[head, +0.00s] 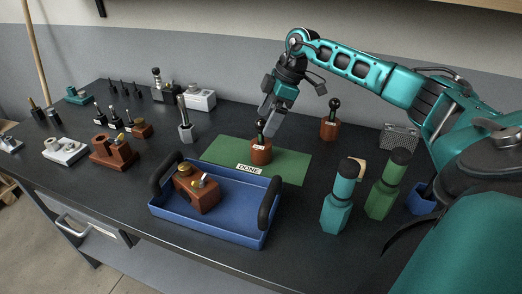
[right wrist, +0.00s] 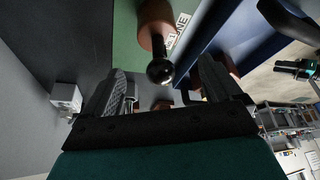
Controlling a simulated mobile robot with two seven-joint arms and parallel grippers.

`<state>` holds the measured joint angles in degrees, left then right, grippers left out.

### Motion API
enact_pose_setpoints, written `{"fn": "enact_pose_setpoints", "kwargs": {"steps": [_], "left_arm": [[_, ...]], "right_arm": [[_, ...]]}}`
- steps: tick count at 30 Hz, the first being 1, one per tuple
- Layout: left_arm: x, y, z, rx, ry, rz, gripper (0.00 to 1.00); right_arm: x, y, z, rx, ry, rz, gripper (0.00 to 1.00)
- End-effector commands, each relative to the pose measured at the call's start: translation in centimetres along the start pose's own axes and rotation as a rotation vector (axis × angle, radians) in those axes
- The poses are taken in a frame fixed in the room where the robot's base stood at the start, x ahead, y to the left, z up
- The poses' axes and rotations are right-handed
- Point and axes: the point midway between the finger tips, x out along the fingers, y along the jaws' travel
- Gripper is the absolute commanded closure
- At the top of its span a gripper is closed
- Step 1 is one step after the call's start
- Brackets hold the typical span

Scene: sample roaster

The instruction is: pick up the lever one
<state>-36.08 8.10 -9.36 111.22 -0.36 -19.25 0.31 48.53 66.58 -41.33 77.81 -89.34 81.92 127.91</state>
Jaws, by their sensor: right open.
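A brown piece with an upright lever and black ball knob (head: 261,150) stands on the green mat (head: 222,151) labelled DONE. In the right wrist view its black knob (right wrist: 160,72) lies between my finger tips, with the brown body (right wrist: 153,22) beyond. A similar brown piece with a black ball knob (head: 329,125) stands behind and to the right, off the mat. My right gripper (head: 269,120) is open just above the knob on the mat; it also shows in the right wrist view (right wrist: 165,88). I cannot tell whether it touches the knob. My left gripper is not in view.
A blue tray (head: 205,225) with black handles holds a brown block (head: 197,195) in front of the mat. Teal (head: 338,200) and green (head: 386,188) bottles with dark caps stand to the right. Several small fixtures crowd the left.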

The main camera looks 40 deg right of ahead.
Motion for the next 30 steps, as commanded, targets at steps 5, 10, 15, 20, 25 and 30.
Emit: {"fn": "enact_pose_setpoints", "kwargs": {"steps": [5, 10, 15, 20, 25, 30], "left_arm": [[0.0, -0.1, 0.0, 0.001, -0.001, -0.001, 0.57], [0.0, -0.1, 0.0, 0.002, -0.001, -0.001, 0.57], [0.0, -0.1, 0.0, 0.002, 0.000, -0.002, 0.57], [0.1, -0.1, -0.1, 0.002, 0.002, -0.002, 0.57], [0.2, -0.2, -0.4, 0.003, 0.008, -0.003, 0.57], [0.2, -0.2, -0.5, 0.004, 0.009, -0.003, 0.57]], "right_arm": [[1.3, 0.0, 0.0, -0.001, 0.000, 0.000, 0.08], [2.7, -0.1, 0.3, -0.001, -0.001, -0.002, 0.08], [5.4, -0.1, 0.7, -0.001, 0.000, -0.003, 0.08], [6.5, 0.0, 0.7, -0.001, 0.000, 0.000, 0.08], [6.5, 0.0, 0.7, -0.001, 0.000, 0.001, 0.09], [6.4, 0.0, 0.7, -0.001, 0.000, 0.001, 0.26]]}}
